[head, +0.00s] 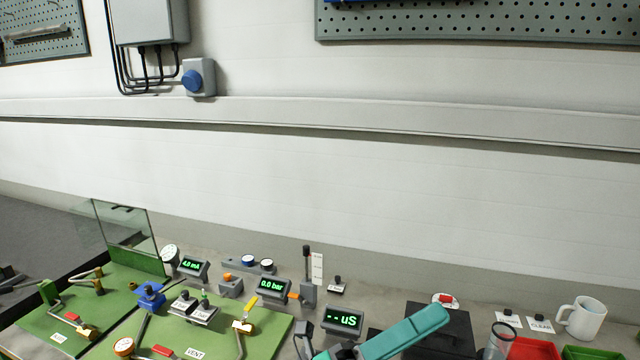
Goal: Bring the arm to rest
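I cannot make out my gripper in the head view, so its position and whether it is open or shut do not show. A teal elongated piece (405,333) slants up from the bottom edge, right of the middle. I cannot tell whether it is part of my arm. It overlaps a black box (455,328) in the picture.
Green boards (255,328) with valves and pipes fill the lower left, with a clear panel (126,232) behind. Lit displays stand along the bench, one reading "uS" (343,320). A white mug (582,318), red bin (533,349) and green bin (590,353) are at right.

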